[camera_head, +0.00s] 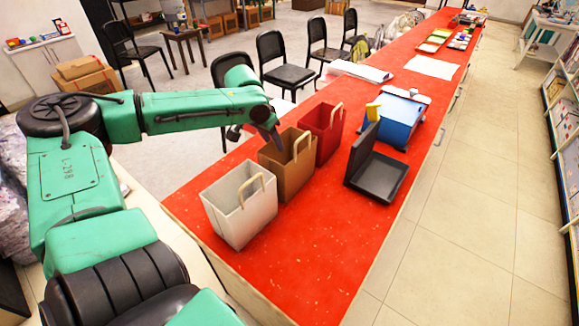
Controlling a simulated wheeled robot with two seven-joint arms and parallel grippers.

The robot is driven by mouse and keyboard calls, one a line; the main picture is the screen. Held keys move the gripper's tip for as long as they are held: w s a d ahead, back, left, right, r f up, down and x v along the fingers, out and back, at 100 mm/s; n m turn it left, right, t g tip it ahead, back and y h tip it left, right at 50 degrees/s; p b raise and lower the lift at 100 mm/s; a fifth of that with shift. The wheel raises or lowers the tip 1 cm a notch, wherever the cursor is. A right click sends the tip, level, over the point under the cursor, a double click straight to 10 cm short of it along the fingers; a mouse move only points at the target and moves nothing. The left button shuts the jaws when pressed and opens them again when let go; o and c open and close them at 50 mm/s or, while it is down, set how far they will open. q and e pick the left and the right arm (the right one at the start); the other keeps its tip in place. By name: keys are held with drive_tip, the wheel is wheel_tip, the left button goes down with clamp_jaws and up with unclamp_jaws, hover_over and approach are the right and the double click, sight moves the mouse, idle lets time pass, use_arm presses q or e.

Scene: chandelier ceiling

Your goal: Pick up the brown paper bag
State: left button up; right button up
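The brown paper bag (281,177) stands upright on the red tabletop (300,255), with its looped handle up at the right side of its opening. It is between a white bag (239,217) at the near left and a red bag (327,133) behind it to the right. My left arm reaches in from the left, and my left gripper (276,137) is at the top of the brown bag, pointing down by its back rim. The fingers are small and dark there, so I cannot tell whether they are apart or touching the bag. My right gripper is not in view.
A black open case (376,178) and a blue box (396,117) stand right of the bags. White papers (432,67) and trays lie farther along the table. Black chairs (284,77) stand behind its left edge. The near end of the tabletop and the right-hand floor are clear.

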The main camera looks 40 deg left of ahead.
sight(278, 152)
use_arm(q)
drive_tip(key=x, duration=0.4)
drive_tip(key=shift+f, duration=0.4)
drive_tip(key=shift+w+f, duration=0.2)
drive_tip(key=shift+s, duration=0.1)
clamp_jaws()
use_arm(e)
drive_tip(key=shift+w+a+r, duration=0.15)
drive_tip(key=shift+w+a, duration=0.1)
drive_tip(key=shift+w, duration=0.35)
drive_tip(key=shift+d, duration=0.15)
